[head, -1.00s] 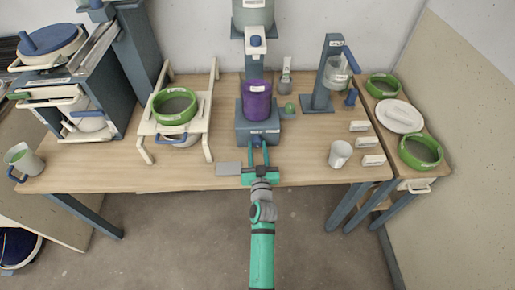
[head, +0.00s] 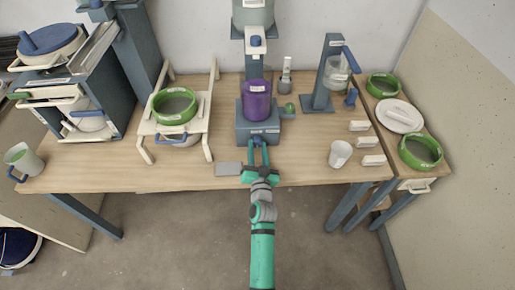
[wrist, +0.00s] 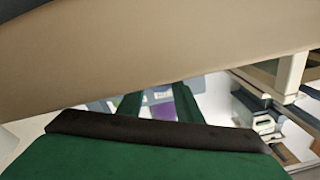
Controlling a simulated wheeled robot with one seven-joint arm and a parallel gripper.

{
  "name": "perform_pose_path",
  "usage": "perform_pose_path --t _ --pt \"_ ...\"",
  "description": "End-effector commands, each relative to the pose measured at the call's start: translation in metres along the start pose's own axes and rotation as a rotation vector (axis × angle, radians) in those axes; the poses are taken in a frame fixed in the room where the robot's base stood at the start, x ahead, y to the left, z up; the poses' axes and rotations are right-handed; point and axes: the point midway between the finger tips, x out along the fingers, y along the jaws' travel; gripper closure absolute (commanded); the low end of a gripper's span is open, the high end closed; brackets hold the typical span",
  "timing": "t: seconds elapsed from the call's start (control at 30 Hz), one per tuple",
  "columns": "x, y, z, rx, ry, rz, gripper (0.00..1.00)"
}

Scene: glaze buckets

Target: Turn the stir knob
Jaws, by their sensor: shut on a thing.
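A purple bucket (head: 256,101) stands upright on a blue-grey stirrer base (head: 243,125) in the middle of the table. The base has a pale label on its front. My gripper (head: 258,143) reaches the front of the base from the near side, its two green fingers close together. The stir knob is hidden between the fingertips, and the gripper appears shut on it. In the wrist view the fingers (wrist: 160,104) point at the base, with a bit of the purple bucket (wrist: 131,106) between them. Most of that view is blocked by a tan surface.
A small grey plate (head: 228,169) lies left of my gripper at the table's front edge. A white cup (head: 340,154) and several small white blocks stand to the right. A cream rack with a green-rimmed sieve (head: 175,106) is to the left.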

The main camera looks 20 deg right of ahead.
Motion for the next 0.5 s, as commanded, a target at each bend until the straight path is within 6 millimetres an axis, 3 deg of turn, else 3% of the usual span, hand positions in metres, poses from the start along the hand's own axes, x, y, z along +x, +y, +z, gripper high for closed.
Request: perform_pose_path --t 0.1,0.13,0.2,0.5 --pt "-0.0004 0.0018 -0.001 -0.001 0.003 0.003 0.91" --pt "-0.0004 0.0018 -0.0011 -0.001 0.003 0.003 0.66" --pt "-0.0004 0.0018 -0.001 -0.001 0.003 0.003 0.49" --pt "-0.0007 0.0007 -0.0003 -0.001 0.001 0.001 0.49"
